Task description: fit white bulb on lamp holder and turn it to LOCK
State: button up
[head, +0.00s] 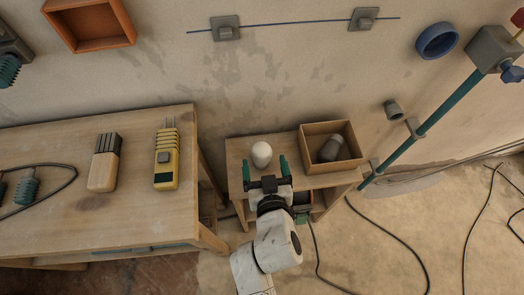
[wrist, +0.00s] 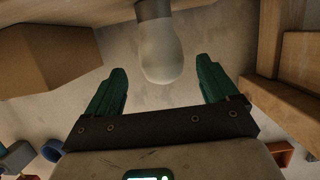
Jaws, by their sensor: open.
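The white bulb (head: 262,154) stands upright on the small wooden table. In the wrist view the bulb (wrist: 161,52) has a round white body and a grey base (wrist: 153,10) close to the wood. My gripper (head: 265,164) is open, with its green fingers on either side of the bulb's near side. In the wrist view my gripper (wrist: 162,66) has a clear gap between each finger and the bulb.
A cardboard box (head: 309,163) with a dark grey cylinder (head: 330,149) in it stands right of the bulb. A teal pole (head: 435,115) and floor cables (head: 400,247) are at the right.

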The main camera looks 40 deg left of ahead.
aim_at(264, 161)
jog(key=shift+v, duration=1.85)
jog(key=w+d+f+m+h, duration=0.2)
jog(key=d+h, duration=0.1)
jog(key=d, duration=0.5)
jog(key=w+d+f+m+g+h, duration=0.1)
jog(key=w+d+m+h, duration=0.15)
jog(key=d, duration=0.65)
jog(key=w+d+f+m+h, duration=0.1)
jog(key=d+f+m+h, duration=0.15)
jog(key=d, duration=0.55)
jog(key=s+d+m+g+h, duration=0.3)
jog(key=s+d+g, duration=0.4)
jog(key=s+d, duration=1)
jog(key=shift+s+d+r+g, duration=0.2)
jog(key=shift+s+d+g, duration=0.1)
jog(key=shift+d, duration=0.8)
jog(key=shift+w, duration=0.1)
